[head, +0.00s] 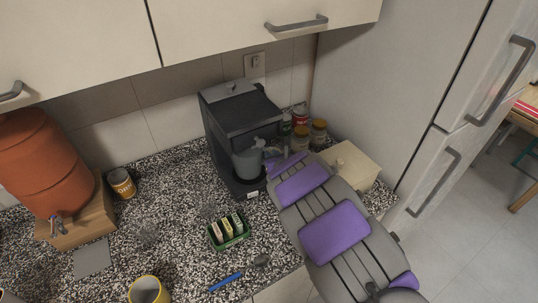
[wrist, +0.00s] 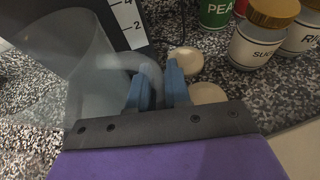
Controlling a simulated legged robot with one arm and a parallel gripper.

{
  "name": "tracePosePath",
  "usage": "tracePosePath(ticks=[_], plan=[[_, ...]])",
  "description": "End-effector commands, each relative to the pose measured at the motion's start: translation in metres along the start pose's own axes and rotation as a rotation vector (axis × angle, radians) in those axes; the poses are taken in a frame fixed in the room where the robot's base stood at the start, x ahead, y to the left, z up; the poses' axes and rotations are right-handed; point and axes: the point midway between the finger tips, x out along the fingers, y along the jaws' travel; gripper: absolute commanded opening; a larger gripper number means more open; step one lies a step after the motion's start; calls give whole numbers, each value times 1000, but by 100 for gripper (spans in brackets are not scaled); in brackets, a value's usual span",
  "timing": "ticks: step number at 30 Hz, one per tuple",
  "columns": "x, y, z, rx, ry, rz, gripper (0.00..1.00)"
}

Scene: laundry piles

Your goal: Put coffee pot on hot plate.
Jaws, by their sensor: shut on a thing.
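The black coffee machine (head: 235,112) stands on the speckled counter against the tiled wall. The grey, see-through coffee pot (head: 248,163) is upright at the machine's opening, over its base with the hot plate (head: 250,187). Whether the pot touches the plate I cannot tell. My gripper (head: 272,157) reaches in from the right and is shut on the pot's handle. In the wrist view, the blue fingers of my gripper (wrist: 157,84) are at the curved handle, and the pot (wrist: 92,80) fills the left side, slightly tilted in the picture.
Jars and cans (head: 302,130) stand just behind my gripper, with a cream box (head: 350,165) to the right. A green basket with small boxes (head: 229,230) sits in front of the machine. A coffee can (head: 121,183), an orange dispenser (head: 42,165) and a yellow mug (head: 148,290) are left.

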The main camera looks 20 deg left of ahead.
Motion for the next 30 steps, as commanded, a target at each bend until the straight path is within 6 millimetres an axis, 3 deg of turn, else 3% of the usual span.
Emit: tracePosePath(ticks=[8, 9, 16, 25, 30], plan=[[0, -3, -3, 2, -2, 0, 0], [0, -3, -3, 1, -2, 0, 22], [2, -2, -3, 1, -1, 0, 43], [0, 0, -3, -2, 0, 1, 43], [-15, 0, -1, -3, -4, 3, 43]])
